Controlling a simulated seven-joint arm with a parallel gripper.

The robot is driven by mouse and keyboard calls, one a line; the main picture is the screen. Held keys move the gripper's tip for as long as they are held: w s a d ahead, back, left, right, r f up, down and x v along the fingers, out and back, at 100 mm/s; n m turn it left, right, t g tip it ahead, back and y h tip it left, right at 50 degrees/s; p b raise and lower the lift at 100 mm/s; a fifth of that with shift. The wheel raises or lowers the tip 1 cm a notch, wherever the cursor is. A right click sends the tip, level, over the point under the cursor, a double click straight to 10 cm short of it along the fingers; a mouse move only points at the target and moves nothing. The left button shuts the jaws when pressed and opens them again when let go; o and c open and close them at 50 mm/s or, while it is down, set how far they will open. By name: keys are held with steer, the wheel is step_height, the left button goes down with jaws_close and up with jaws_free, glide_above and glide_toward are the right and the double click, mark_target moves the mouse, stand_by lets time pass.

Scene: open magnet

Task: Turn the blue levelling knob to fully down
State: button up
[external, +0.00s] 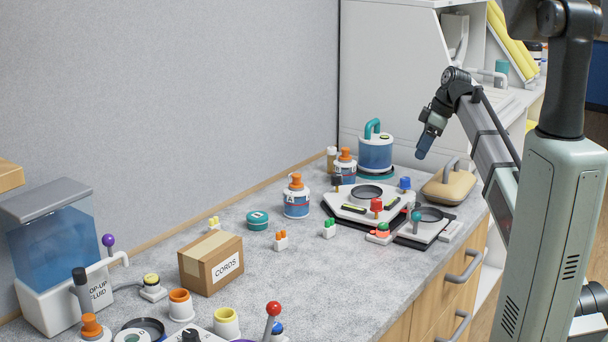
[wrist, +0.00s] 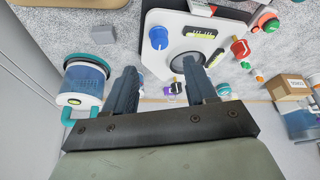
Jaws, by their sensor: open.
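The blue levelling knob (external: 405,184) sits on the right back corner of a white levelling plate (external: 343,200). In the wrist view the blue knob (wrist: 158,37) is near the top centre, with a small pointed end. My gripper (external: 424,147) is above and behind the plate, apart from the knob. In the wrist view my gripper (wrist: 160,68) has its two fingers spread with nothing between them, and the knob shows beyond them. A red knob (external: 376,205) and a black knob (external: 337,181) are on the plate's other corners.
A blue canister with a teal handle (external: 376,152) stands behind the plate. A tan handled case (external: 447,186) lies to its right. A small plate with a teal knob (external: 416,216) is close in front. The grey counter left of the plate has free room.

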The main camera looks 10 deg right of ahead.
mark_target(406, 179)
steer(key=x, duration=0.9)
steer(key=shift+f, duration=0.3)
jaws_close()
